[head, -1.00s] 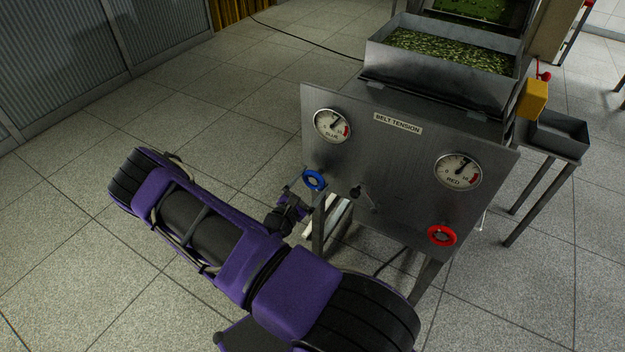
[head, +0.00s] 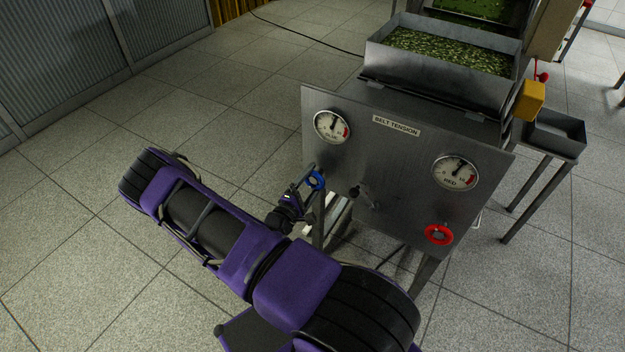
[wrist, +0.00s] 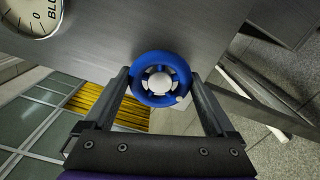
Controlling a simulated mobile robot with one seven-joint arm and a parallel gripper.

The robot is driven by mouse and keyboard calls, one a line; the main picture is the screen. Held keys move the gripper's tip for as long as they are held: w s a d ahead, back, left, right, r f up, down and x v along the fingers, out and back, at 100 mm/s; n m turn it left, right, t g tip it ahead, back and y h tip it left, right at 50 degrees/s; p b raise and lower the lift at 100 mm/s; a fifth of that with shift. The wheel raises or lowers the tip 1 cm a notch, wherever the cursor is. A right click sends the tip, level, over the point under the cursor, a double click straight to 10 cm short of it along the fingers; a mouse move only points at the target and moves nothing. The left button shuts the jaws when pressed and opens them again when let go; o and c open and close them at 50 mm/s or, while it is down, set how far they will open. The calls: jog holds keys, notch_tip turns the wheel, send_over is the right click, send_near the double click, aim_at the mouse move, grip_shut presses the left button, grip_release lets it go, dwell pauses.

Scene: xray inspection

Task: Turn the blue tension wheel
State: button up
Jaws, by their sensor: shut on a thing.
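The blue tension wheel (head: 316,181) is mounted at the lower left of the metal BELT TENSION panel (head: 400,150). In the wrist view the blue wheel (wrist: 143,64) faces me, with a pale round hub and a small light knob at its lower right rim. My gripper (wrist: 160,85) is shut on the wheel, one finger on its left side and one on its right. In the head view my gripper (head: 309,186) is at the wheel and partly covers it. The BLUE gauge (head: 332,127) sits above the wheel, its needle pointing roughly upward.
A red wheel (head: 438,234) is at the panel's lower right, under the RED gauge (head: 456,171). A dark lever (head: 358,190) sticks out between the wheels. A metal hopper (head: 440,80) with green pieces stands behind. Open tiled floor (head: 60,230) lies at left.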

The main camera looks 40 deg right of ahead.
jog(key=shift+m, duration=0.5)
jog(key=o, duration=1)
jog(key=shift+o, duration=0.2)
jog(key=shift+a, duration=0.1)
jog(key=v, duration=1.7)
jog(key=shift+a, duration=0.15)
